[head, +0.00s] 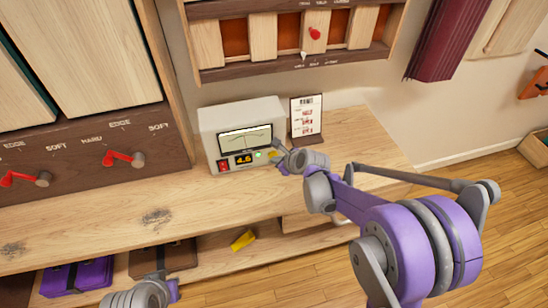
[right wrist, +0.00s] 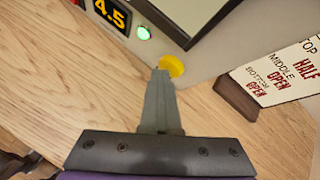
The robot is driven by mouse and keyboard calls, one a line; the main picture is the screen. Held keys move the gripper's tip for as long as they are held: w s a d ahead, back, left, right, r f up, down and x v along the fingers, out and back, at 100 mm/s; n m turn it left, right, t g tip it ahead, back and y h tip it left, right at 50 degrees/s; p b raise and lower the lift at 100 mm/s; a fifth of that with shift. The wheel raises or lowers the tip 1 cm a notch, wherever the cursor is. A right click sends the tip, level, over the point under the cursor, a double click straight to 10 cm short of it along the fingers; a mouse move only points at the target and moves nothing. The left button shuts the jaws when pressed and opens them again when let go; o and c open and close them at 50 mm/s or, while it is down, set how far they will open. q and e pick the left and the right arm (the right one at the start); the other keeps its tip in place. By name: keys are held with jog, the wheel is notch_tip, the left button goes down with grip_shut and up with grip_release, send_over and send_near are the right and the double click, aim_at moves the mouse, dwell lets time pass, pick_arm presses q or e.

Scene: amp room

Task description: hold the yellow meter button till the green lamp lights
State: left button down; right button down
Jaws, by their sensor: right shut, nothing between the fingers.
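The white meter (head: 240,118) stands on the wooden bench against the wall, with a needle dial and an orange number display. Its small green lamp (head: 258,155) glows bright green, and it also shows lit in the right wrist view (right wrist: 143,33). The round yellow button (right wrist: 172,66) is on the meter's front, right of the lamp. My right gripper (right wrist: 161,73) is shut and empty, its tips at the button's near edge; whether they press it I cannot tell. In the head view the right gripper (head: 277,147) covers much of the button. My left gripper (head: 160,265) is low in the picture, its jaws unclear.
A printed card in a dark stand (head: 306,118) stands just right of the meter. A red switch (head: 223,167) is at the meter's lower left. A shelf below holds a yellow object (head: 243,240) and a purple case (head: 78,277). The bench left of the meter is clear.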

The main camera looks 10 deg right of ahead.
jog(key=shift+s, duration=0.95)
jog(key=shift+s+d, duration=0.1)
jog(key=shift+s, duration=0.35)
jog(key=shift+s+b, duration=0.4)
jog(key=shift+s, duration=1.65)
